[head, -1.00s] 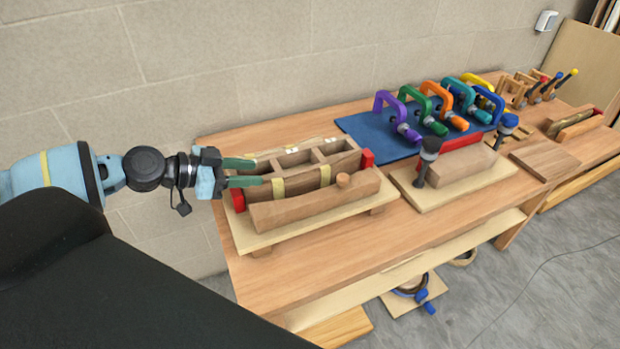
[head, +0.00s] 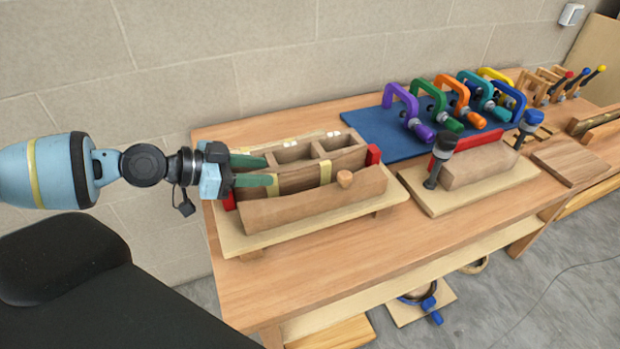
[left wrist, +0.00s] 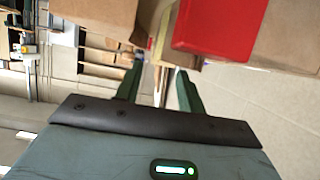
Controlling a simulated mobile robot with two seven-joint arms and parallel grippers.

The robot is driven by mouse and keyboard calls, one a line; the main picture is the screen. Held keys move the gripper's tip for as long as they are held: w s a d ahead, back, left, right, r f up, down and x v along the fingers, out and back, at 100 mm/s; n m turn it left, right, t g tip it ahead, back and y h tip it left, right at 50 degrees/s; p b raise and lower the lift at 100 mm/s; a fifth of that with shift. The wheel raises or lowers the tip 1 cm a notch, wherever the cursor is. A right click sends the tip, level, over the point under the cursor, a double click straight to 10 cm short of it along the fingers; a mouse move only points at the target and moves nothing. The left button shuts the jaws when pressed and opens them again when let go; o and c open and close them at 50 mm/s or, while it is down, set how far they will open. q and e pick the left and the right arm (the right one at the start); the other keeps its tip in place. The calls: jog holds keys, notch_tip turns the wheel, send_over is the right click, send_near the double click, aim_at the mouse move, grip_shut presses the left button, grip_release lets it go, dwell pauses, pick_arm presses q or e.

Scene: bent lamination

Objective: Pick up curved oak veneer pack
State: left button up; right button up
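The curved oak veneer pack (head: 300,182) is a thin brown curved strip with yellow bands. It stands in the wooden bending jig, between the slotted form (head: 317,148) behind and the curved front block (head: 315,205). My left gripper (head: 270,170) is over the jig's left end with its two green fingers apart, one in front of the other. They also show spread in the left wrist view (left wrist: 160,76), near a red block (left wrist: 215,28). Whether the pack's end lies between the fingers is unclear. My right gripper is not in view.
The jig sits on a pale base board (head: 230,238) at the table's left end. Coloured clamps (head: 440,105) lie on a blue mat (head: 372,133) behind. A second wooden block with black and blue clamps (head: 480,165) stands to the right. The table's front strip is clear.

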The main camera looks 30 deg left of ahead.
aim_at(283, 174)
pick_arm(q)
jog(key=shift+w+d+f+b, duration=0.35)
jog(key=shift+d+f+b, duration=0.15)
jog(key=shift+d+b, duration=0.1)
jog(key=shift+w+d, duration=0.35)
jog(key=shift+w+d+f, duration=0.25)
jog(key=shift+w+d, duration=0.05)
jog(key=shift+w, duration=0.15)
grip_shut()
